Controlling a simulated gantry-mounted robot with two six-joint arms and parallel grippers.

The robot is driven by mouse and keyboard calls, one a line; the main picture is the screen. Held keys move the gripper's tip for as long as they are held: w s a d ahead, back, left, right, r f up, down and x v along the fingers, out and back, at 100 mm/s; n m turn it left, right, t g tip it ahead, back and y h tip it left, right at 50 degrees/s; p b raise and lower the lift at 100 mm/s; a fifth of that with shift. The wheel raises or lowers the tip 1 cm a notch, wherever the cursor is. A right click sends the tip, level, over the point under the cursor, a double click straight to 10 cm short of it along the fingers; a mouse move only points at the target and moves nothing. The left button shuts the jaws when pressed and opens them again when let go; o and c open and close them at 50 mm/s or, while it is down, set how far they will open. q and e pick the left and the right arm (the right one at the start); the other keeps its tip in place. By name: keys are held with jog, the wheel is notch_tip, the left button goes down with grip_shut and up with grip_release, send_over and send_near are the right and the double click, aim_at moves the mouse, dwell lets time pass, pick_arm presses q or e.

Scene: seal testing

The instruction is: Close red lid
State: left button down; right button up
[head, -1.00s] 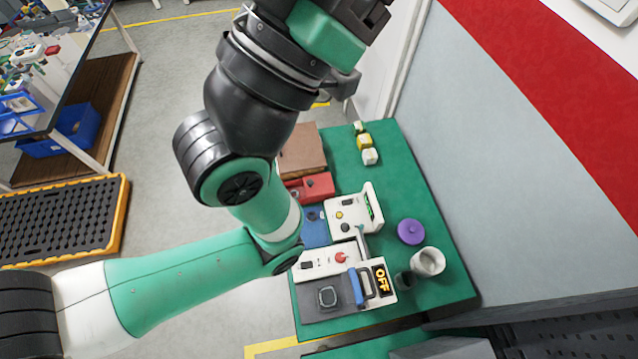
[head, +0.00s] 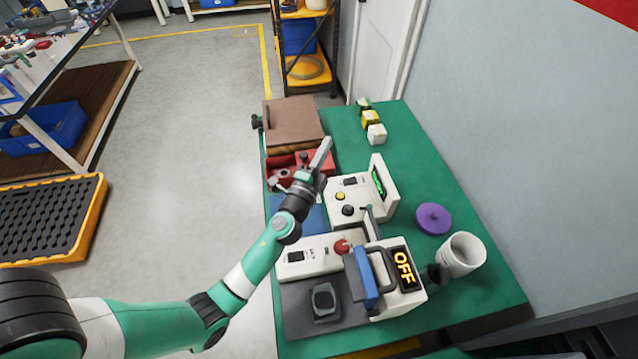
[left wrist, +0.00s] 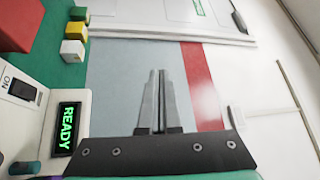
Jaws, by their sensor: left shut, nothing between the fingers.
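A red box-like part (head: 284,163) sits at the left edge of the green table, in front of a brown-topped box (head: 295,122). Its right part is red too; my gripper covers some of it, and I cannot tell how its lid stands. My left gripper (head: 326,146) is shut and empty, above and in front of the red part in the head view, fingers pointing up and right. The shut fingers show in the left wrist view (left wrist: 158,76), with nothing between them; the red part is not recognisable there. My right gripper is not in view.
A white device with a green display (head: 378,182) stands right of the gripper; its READY display shows in the left wrist view (left wrist: 67,128). Nearer are a device marked OFF (head: 403,268), a purple lid (head: 433,218) and a white cup (head: 461,255). Small blocks (head: 372,120) stand behind.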

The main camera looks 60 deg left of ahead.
aim_at(310, 160)
pick_arm(q)
jog(key=s+a+f+g+b, duration=0.1)
jog(key=s+f+b, duration=0.1)
jog(key=f, duration=0.3)
jog(key=s+a+f+g+b, duration=0.1)
jog(key=s+f, duration=0.1)
jog(key=f, duration=0.4)
jog(key=s+a+f+b, duration=0.1)
jog(key=s+f+b, duration=0.1)
jog(key=f, duration=0.4)
jog(key=shift+a+n+g+y+b, duration=0.3)
jog(key=shift+g+y+b, duration=0.05)
jog(key=shift+g+y, duration=0.05)
jog(key=shift+a, duration=0.25)
jog(key=x, duration=0.3)
jog(key=b+x, duration=0.1)
jog(key=x, duration=0.2)
jog(key=b+x, duration=0.1)
jog(key=x, duration=0.3)
jog(key=shift+r, duration=0.25)
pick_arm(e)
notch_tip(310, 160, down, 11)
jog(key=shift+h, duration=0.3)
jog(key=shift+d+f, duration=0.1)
